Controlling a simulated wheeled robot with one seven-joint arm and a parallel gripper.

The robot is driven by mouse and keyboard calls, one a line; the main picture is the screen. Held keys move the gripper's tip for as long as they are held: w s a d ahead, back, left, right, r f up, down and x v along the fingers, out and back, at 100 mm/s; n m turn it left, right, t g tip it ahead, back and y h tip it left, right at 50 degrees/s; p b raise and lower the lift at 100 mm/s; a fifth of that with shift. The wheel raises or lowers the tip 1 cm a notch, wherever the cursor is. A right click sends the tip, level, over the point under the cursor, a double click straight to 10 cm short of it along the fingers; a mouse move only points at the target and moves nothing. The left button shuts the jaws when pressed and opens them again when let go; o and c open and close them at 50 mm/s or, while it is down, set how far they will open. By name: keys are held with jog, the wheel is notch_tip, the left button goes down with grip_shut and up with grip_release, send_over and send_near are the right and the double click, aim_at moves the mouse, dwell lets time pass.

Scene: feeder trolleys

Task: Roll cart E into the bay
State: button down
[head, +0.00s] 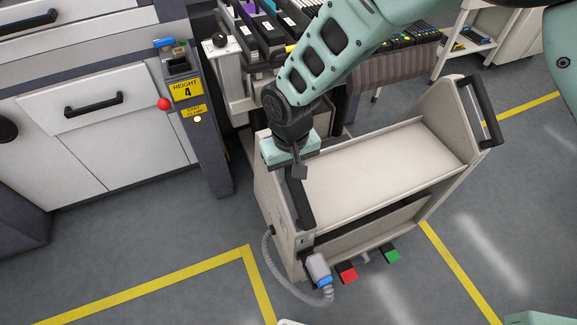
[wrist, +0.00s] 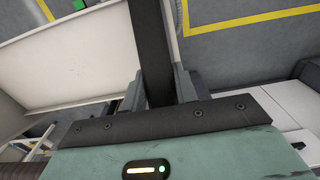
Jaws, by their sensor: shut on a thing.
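A cream cart (head: 375,170) with an empty top shelf stands on the floor in the middle of the head view. No letter on it is readable, so I cannot confirm it is cart E. It has a black handle at each end. My gripper (head: 298,172) is shut on the near left handle (head: 300,205). In the wrist view, the dark handle bar (wrist: 150,45) runs between the fingers of my gripper (wrist: 160,88). Red (head: 346,273) and green (head: 390,253) pedals show low on the cart. The bay's opening is not clearly visible behind my arm.
A dark post (head: 200,140) marked "HEIGHT 4" stands left of the cart, beside white drawers (head: 80,130). A feeder bank (head: 390,70) lies behind. A grey hose (head: 275,270) with a blue-ended plug hangs at the cart's near corner. Yellow lines (head: 190,272) mark open floor.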

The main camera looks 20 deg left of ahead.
jog(key=shift+s+d+f, duration=0.15)
jog(key=shift+s+d, duration=0.05)
jog(key=shift+d, duration=0.05)
jog(key=c, duration=1.1)
grip_release()
jog(key=shift+w+a, duration=0.1)
jog(key=shift+a, duration=0.05)
jog(key=shift+r, duration=0.4)
notch_tip(320, 180, up, 17)
jog(key=shift+f+b, duration=0.2)
jog(key=shift+b, duration=0.4)
